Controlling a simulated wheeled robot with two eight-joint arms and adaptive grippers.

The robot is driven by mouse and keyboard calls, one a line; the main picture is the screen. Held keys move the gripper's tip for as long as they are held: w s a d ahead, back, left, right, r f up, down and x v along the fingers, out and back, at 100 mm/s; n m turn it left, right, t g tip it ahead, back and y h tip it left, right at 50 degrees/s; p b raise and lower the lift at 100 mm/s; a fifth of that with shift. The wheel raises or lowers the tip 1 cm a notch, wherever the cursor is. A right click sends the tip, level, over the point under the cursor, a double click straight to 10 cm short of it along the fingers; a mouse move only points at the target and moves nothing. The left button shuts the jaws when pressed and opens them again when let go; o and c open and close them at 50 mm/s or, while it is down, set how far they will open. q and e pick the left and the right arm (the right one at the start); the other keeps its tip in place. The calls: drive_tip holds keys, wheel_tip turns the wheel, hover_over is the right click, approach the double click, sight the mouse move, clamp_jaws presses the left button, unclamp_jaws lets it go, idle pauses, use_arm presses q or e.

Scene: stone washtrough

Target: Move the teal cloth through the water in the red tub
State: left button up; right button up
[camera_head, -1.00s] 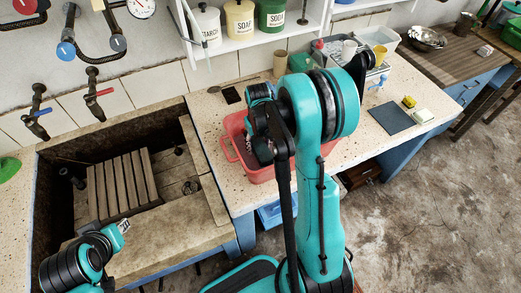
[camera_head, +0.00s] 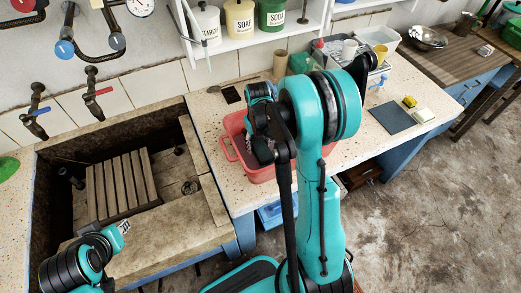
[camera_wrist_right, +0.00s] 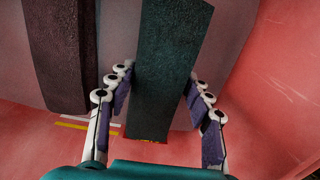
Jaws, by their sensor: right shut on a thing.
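The red tub (camera_head: 262,176) stands on the speckled counter, partly behind my right arm. In the right wrist view its smooth red inner wall (camera_wrist_right: 268,100) fills the right side. My right gripper (camera_wrist_right: 160,85) is inside the tub, its two fingers shut on the teal cloth (camera_wrist_right: 165,75). The cloth looks like a dark, flat slab stretching away from the fingers. A dark brownish piece (camera_wrist_right: 62,55) lies to its left, apart from it. A greyer zone behind them may be water; I cannot tell surely.
A stone trough (camera_head: 180,232) with a slatted wooden board (camera_head: 122,183) is left of the tub. A dish rack with cups, a dark mat (camera_head: 393,117) and sponges lie to the right. A shelf with canisters (camera_head: 240,20) hangs above.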

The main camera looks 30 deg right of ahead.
sight(258, 142)
drive_tip(key=shift+r, duration=0.1)
wheel_tip(258, 142, up, 14)
drive_tip(key=p, duration=1)
drive_tip(key=shift+r, duration=0.1)
idle(1.8)
